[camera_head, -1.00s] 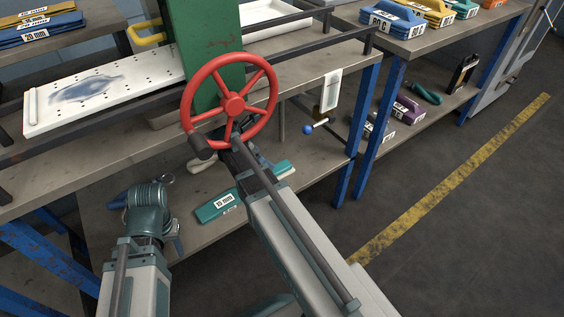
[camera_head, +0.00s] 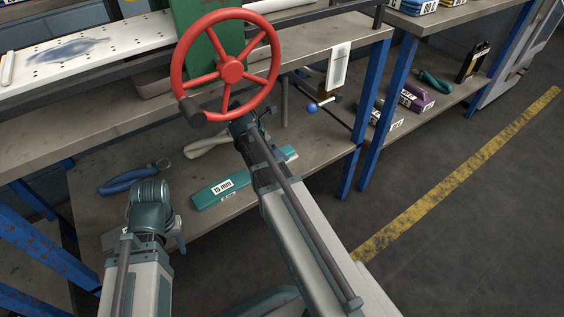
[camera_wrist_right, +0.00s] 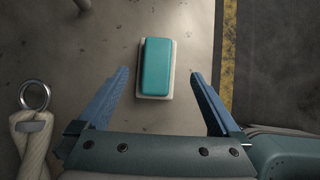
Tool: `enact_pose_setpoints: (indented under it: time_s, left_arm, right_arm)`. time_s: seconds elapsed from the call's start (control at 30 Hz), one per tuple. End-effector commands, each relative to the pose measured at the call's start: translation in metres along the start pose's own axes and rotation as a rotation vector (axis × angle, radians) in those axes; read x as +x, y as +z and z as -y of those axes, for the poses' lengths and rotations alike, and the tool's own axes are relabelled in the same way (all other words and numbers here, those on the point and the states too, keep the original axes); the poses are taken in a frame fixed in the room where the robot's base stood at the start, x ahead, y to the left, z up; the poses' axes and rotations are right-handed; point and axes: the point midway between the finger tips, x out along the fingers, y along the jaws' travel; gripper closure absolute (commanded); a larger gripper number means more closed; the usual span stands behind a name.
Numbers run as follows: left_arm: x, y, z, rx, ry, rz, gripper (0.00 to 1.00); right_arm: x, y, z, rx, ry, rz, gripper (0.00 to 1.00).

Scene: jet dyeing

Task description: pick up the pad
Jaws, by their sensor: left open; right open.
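The pad (camera_head: 290,153), a teal block on a white base, lies on the lower shelf, partly hidden behind my right arm. The right wrist view shows the pad (camera_wrist_right: 157,67) flat and whole, ahead of my right gripper (camera_wrist_right: 162,82), with clear space on both sides. That gripper's blue fingers are wide apart with nothing between them. In the head view its fingers are hidden. My left gripper (camera_head: 177,236) is low at the left near the shelf's front edge, turned away and mostly hidden behind its wrist; it is open.
A long teal 10 mm block (camera_head: 222,187) lies left of my right arm. A beige-handled tool (camera_head: 207,145) and a blue-handled tool (camera_head: 127,181) lie behind. The red handwheel (camera_head: 231,70) overhangs the shelf. Blue legs (camera_head: 371,115) stand at right.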

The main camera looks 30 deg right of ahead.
Motion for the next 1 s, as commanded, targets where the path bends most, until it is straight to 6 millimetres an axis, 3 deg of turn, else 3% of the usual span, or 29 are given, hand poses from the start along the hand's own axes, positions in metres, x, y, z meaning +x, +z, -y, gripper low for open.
enact_pose_setpoints:
  time_s: [0.27,0.63,0.9,1.0]
  left_arm:
    - [0.006,0.000,-0.001,-0.001,0.000,0.000,0.50]
    - [0.044,-0.003,-0.004,-0.001,0.000,-0.003,0.50]
    - [0.043,-0.003,-0.004,-0.001,0.000,-0.003,0.50]
    - [0.043,-0.003,-0.004,-0.001,0.000,-0.003,0.50]
  right_arm:
    - [0.008,0.000,-0.001,0.001,0.000,0.000,0.00]
    - [0.052,-0.001,-0.005,0.002,0.000,0.000,0.00]
    - [0.052,0.001,-0.005,0.000,0.001,0.000,0.00]
    - [0.052,0.001,-0.005,0.000,0.001,0.000,0.16]
